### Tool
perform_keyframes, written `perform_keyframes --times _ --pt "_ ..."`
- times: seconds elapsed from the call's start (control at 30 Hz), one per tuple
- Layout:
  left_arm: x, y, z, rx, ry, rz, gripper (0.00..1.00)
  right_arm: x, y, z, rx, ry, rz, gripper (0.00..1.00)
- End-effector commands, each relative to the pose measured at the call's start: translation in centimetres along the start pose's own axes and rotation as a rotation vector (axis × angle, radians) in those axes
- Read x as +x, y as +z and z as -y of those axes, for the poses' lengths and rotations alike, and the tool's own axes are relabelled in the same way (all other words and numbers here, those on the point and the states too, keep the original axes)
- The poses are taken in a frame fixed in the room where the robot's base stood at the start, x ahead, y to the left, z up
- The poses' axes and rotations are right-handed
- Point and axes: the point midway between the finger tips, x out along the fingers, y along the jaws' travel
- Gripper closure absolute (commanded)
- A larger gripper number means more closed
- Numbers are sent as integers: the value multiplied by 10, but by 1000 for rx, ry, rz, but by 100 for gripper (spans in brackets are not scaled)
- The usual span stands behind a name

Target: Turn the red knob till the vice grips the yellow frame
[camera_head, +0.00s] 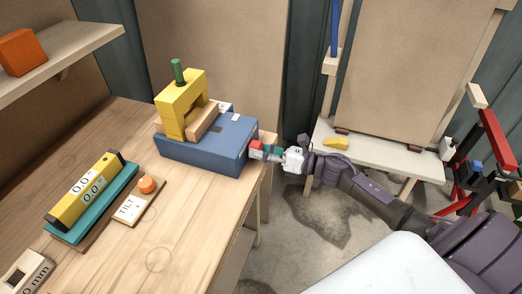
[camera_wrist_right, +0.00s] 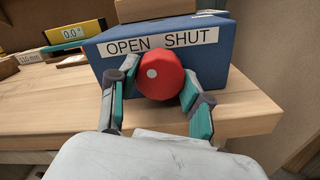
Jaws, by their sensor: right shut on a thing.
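The blue vice (camera_head: 205,152) stands on the wooden bench, with the yellow frame (camera_head: 172,110) upright on top beside wooden jaw blocks (camera_head: 203,122). A green post (camera_head: 178,70) sticks up from the frame. The red knob (camera_head: 256,147) is on the vice's right side; in the right wrist view it (camera_wrist_right: 160,74) has a white dot at its left-centre, below the label "OPEN SHUT" (camera_wrist_right: 158,42). My right gripper (camera_head: 272,151) is shut on the knob, its teal-padded fingers on either side. Whether the jaws touch the frame is hard to tell. My left gripper is not in view.
A yellow level with a 0.0 display (camera_head: 85,190) lies on a teal block, next to an orange knob (camera_head: 147,184) and a "TILT" label (camera_head: 128,207). A shelf with an orange block (camera_head: 22,52) is at upper left. The bench's front is mostly clear.

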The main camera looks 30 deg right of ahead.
Motion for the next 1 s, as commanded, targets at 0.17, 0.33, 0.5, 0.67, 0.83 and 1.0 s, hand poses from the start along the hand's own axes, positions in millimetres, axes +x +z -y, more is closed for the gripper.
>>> perform_keyframes --times 0.17,0.33,0.5,0.67,0.83,1.0 --pt "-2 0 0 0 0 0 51 0 0 0 170 -1 -1 86" --pt "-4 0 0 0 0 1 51 0 1 0 331 -1 -1 86" --pt "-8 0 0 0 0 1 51 0 1 0 491 -2 -1 86" --pt "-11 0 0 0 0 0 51 0 2 0 628 -1 0 86" --pt "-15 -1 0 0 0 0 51 0 2 0 748 -2 0 86" --pt "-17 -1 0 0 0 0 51 0 1 0 834 -2 0 86"
